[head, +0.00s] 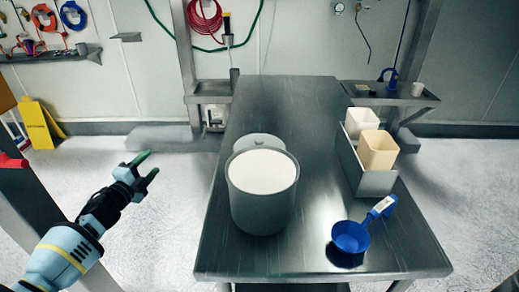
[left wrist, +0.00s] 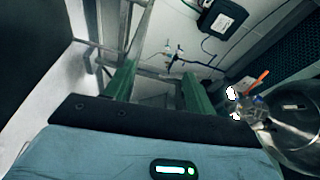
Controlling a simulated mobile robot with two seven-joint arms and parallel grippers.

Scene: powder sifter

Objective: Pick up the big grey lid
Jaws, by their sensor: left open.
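The big grey lid (head: 259,141) lies on the metal table behind a large grey pot. Only its far part and small knob show; the pot hides the rest. The pot (head: 262,208) stands upright, open and filled with white powder. My left gripper (head: 147,165) is open and empty, with green fingers, left of the table and apart from the pot and lid. In the left wrist view its two fingers (left wrist: 158,85) are spread with nothing between them. My right gripper is not in view.
The steel table (head: 300,110) is clear at the back. At right stand a metal bin (head: 375,183) with a cream container (head: 378,150) and a white one (head: 361,122), and a blue scoop (head: 351,236) with a display. A post stands at far left.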

